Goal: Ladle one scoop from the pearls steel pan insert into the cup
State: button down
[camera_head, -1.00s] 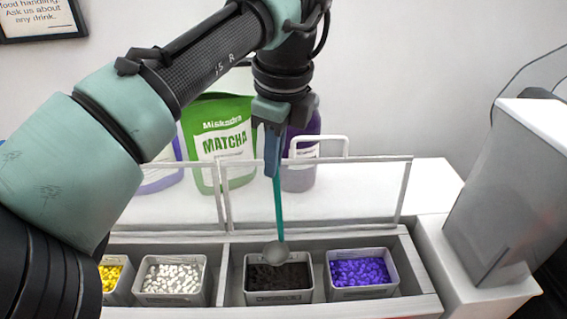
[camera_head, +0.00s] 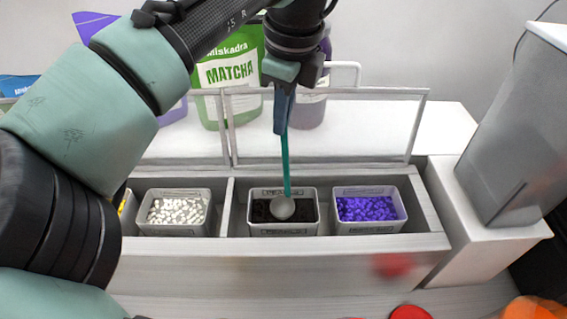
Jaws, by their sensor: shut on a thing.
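My gripper (camera_head: 284,108) is shut on the teal handle of a ladle (camera_head: 286,160) and points down. The ladle's round grey bowl (camera_head: 283,207) is over the dark contents of the middle pan insert (camera_head: 284,230), which carries a label too small to read fully. The dark pieces (camera_head: 262,208) look like the pearls. I cannot tell whether the bowl touches them or holds any. No cup can be made out for certain in view.
A pan of white pieces (camera_head: 177,212) is to the left and a pan of purple pieces (camera_head: 366,208) to the right. Raised clear lids (camera_head: 325,128) stand behind. A green matcha bag (camera_head: 226,75) is at the back. A grey machine (camera_head: 520,130) stands right. Red round things (camera_head: 410,313) lie in front.

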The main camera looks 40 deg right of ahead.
aim_at(281, 139)
notch_tip(281, 139, down, 3)
jog(key=shift+b, duration=0.65)
jog(key=shift+w+f+b, duration=0.2)
jog(key=shift+f+b, duration=0.15)
jog(key=shift+f, duration=0.55)
jog(key=shift+s+f, duration=0.1)
jog(key=shift+f, duration=0.45)
notch_tip(281, 139, up, 12)
jog(key=p, duration=1)
jog(key=shift+f, duration=0.25)
dwell(0.6)
